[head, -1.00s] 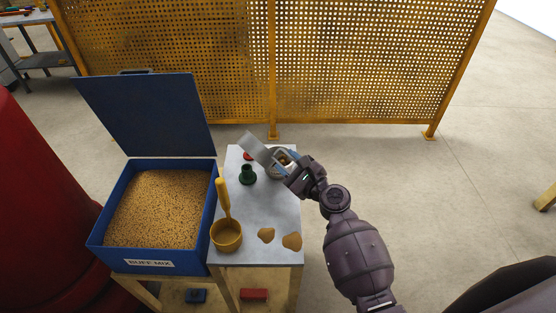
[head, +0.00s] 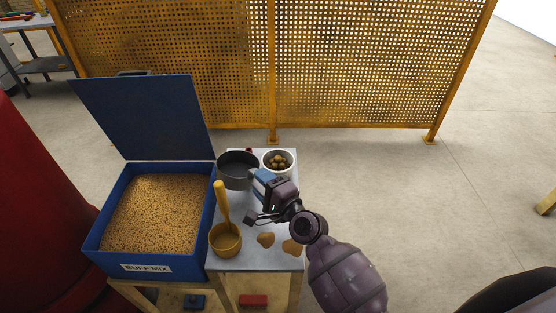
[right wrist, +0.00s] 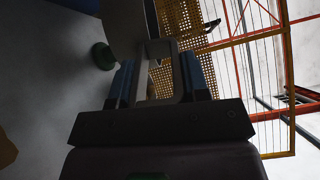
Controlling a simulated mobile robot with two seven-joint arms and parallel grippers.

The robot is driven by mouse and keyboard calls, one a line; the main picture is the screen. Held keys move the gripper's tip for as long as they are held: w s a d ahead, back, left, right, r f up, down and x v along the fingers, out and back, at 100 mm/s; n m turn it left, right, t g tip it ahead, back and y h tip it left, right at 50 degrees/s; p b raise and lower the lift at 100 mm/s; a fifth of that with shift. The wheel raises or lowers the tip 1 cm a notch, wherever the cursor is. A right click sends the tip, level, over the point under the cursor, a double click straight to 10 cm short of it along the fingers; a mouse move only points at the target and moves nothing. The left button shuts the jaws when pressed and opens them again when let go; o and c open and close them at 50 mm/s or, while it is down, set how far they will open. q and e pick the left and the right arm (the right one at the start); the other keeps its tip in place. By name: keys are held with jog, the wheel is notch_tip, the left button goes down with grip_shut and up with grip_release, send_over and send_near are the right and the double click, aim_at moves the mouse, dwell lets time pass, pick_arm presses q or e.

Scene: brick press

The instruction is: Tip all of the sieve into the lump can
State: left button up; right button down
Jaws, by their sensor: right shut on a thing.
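The sieve (head: 238,172), a dark grey round pan, is at the far left of the small table in the head view, with its mouth facing up. Its inside looks dark and bare. My right gripper (head: 262,182) is shut on its handle. The handle shows as a grey loop between the blue fingers in the right wrist view, where part of the sieve (right wrist: 122,25) also shows. The white lump can (head: 265,164) stands just right of the sieve, with several brown lumps (head: 279,161) inside. My left gripper is not in view.
A green object (right wrist: 103,56) shows in the right wrist view. A yellow mesh fence is behind.

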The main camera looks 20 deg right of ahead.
jog(key=shift+s+a+f+n, duration=0.2)
jog(key=shift+a+n, duration=0.25)
jog(key=shift+n, duration=0.05)
jog(key=shift+s+a+f+n, duration=0.15)
jog(key=shift+a+f+n, duration=0.05)
jog(key=shift+a+n, duration=0.3)
jog(key=shift+r, duration=0.1)
notch_tip(320, 180, up, 6)
jog(key=p, duration=0.6)
